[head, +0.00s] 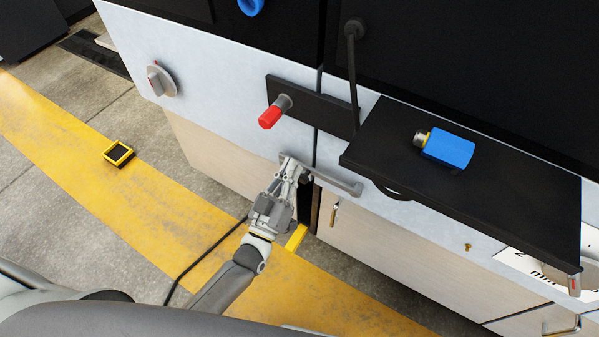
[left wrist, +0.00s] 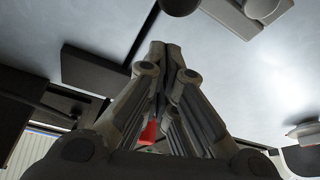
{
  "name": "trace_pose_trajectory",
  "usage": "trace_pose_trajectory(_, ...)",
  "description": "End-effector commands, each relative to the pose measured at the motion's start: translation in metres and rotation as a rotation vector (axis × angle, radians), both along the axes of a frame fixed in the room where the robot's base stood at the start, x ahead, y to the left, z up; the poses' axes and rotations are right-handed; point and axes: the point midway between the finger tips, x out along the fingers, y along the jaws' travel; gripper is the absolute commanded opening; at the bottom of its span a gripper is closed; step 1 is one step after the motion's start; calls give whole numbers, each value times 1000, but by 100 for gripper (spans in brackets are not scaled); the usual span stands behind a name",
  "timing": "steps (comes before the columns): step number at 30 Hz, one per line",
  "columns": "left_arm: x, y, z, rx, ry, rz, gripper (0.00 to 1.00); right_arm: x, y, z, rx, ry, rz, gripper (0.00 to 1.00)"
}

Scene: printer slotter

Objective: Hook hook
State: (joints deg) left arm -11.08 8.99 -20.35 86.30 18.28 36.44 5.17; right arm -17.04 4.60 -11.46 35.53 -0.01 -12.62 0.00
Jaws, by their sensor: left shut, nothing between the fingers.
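A grey bar-shaped hook (head: 338,183) sits on the front of the light panel, low and right of the red knob. A thin black rod (head: 352,80) with a round top hangs down the dark front above it. I cannot tell which of these the task names. My left gripper (head: 290,164) is shut and empty, with its fingertips at the left end of the grey bar; I cannot tell if they touch. In the left wrist view the shut fingers (left wrist: 165,52) point toward the light panel. My right gripper is not in view.
A red knob (head: 270,116) sticks out above my gripper, beside a black plate (head: 315,106). A grey dial (head: 161,79) is farther left. The floor at left holds a small yellow-black box (head: 118,153).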

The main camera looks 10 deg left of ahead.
Motion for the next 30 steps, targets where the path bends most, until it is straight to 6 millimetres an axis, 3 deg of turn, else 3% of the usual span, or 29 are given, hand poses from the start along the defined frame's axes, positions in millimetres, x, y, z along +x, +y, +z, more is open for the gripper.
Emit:
trace_pose_trajectory(1,5,1,19,0,-4,1,0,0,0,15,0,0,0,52)
trace_pose_trajectory(2,4,2,17,0,-2,0,0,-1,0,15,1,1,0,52)
trace_pose_trajectory(3,-11,5,2,1,4,0,0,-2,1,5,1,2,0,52)
trace_pose_trajectory(9,-53,15,-11,-1,-1,0,0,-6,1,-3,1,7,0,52)
trace_pose_trajectory(15,-79,21,-18,-1,-4,0,0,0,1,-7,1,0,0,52)
trace_pose_trajectory(30,-87,23,-19,-2,-7,0,0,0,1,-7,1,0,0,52)
